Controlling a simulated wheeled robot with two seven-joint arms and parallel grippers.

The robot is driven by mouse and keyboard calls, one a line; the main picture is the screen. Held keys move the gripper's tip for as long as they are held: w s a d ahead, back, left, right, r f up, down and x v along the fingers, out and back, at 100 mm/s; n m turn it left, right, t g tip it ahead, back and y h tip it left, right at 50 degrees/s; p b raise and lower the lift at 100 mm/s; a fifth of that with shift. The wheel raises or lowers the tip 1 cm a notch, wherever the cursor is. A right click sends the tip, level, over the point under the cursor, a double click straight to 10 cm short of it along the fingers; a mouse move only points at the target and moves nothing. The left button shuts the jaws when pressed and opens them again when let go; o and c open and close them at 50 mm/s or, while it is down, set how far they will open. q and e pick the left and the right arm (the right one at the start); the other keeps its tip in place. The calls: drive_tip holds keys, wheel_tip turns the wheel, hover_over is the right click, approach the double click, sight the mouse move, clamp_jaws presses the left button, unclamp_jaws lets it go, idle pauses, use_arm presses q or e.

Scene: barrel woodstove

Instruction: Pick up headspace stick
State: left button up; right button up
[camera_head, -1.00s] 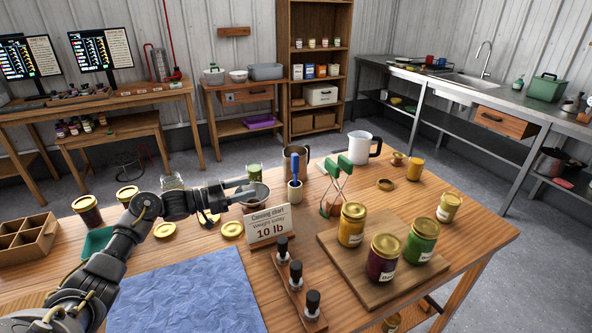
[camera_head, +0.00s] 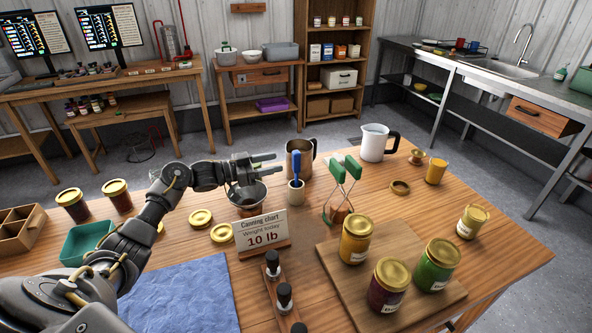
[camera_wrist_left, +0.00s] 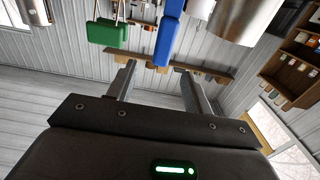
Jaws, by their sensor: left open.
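The headspace stick appears to be the blue-handled stick (camera_head: 295,166), standing upright in a small white cup (camera_head: 295,195) on the wooden table. My left gripper (camera_head: 279,160) is open and empty, just left of the blue handle, its fingers pointing right toward it. In the left wrist view the blue handle (camera_wrist_left: 169,38) shows beyond the gap between the open fingers (camera_wrist_left: 158,80), not between them. The stick's lower end is hidden in the cup. My right gripper is not in view.
Green-handled tongs (camera_head: 342,185) stand close right of the cup. A metal pitcher (camera_head: 300,158) is behind it, and a dark pot with a funnel (camera_head: 247,193) lies under my gripper. A canning chart sign (camera_head: 260,230) stands in front. Jars sit on a board (camera_head: 337,262).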

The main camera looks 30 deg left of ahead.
sight(293, 160)
use_arm(q)
drive_tip(key=x, duration=0.3)
drive_tip(key=shift+w+d+f+b, duration=0.1)
drive_tip(key=shift+w+f+b, duration=0.2)
drive_tip(key=shift+w+b, duration=0.05)
drive_tip(key=shift+s+r, duration=0.1)
drive_tip(key=b+x, duration=0.2)
drive_tip(key=x, duration=0.1)
drive_tip(key=shift+w+d, duration=0.15)
drive_tip(key=shift+w, duration=0.1)
drive_tip(key=shift+b+x, duration=0.45)
drive_tip(key=shift+x, duration=0.3)
drive_tip(key=c, duration=1.1)
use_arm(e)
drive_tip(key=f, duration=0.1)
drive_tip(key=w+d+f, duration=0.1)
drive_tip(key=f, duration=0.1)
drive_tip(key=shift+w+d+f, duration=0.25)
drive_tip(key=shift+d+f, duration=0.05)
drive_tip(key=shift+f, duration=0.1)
use_arm(q)
drive_tip(key=shift+o, duration=0.2)
